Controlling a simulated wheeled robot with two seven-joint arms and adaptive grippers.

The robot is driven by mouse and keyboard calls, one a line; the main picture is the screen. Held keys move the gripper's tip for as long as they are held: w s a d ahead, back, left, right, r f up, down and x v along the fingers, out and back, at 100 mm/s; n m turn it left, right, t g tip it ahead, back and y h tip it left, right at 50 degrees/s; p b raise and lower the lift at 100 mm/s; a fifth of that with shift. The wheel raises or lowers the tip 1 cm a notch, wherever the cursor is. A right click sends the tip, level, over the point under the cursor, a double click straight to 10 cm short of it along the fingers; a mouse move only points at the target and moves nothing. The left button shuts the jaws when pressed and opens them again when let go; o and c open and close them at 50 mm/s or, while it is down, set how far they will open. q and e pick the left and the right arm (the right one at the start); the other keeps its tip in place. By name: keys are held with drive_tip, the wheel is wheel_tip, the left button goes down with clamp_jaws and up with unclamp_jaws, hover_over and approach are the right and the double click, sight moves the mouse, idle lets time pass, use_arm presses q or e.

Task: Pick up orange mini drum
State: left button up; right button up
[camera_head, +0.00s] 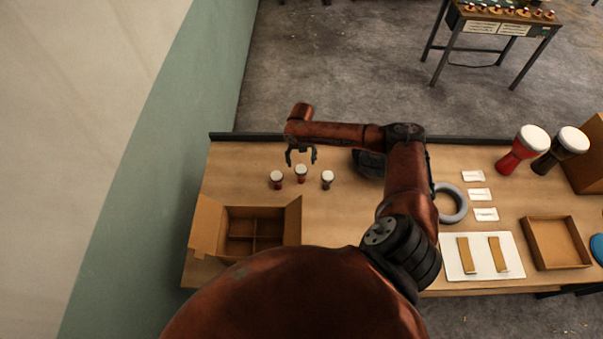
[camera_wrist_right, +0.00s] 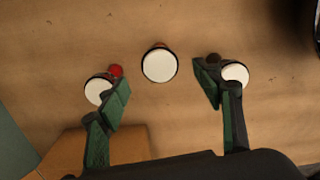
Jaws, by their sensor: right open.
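Three mini goblet drums with white heads stand in a loose row on the table. The middle one (camera_head: 301,173) shows an orange-brown edge in the right wrist view (camera_wrist_right: 159,66) and looks like the orange mini drum; its body is mostly hidden under its head there. The left drum (camera_head: 276,179) has a red body, and the right drum (camera_head: 327,179) a dark one. My right gripper (camera_head: 301,160) is open and empty, pointing down above the row. In the wrist view the middle drum lies ahead of the gap between its fingers (camera_wrist_right: 163,86). My left gripper is out of view.
An open divided cardboard box (camera_head: 209,229) stands in front of the drums. A grey ring (camera_head: 461,207), white cards (camera_head: 480,195), larger red (camera_head: 515,158) and black (camera_head: 552,162) drums, a white board (camera_head: 455,268) and an open tray (camera_head: 560,266) are to the right.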

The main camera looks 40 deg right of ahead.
sight(301, 167)
drive_tip(key=f, duration=0.3)
drive_tip(key=f+p, duration=0.1)
drive_tip(key=f, duration=0.3)
drive_tip(key=shift+w+d+f, duration=0.1)
drive_tip(key=shift+w, duration=0.1)
drive_tip(key=shift+c, duration=0.6)
drive_tip(key=c, duration=1.2)
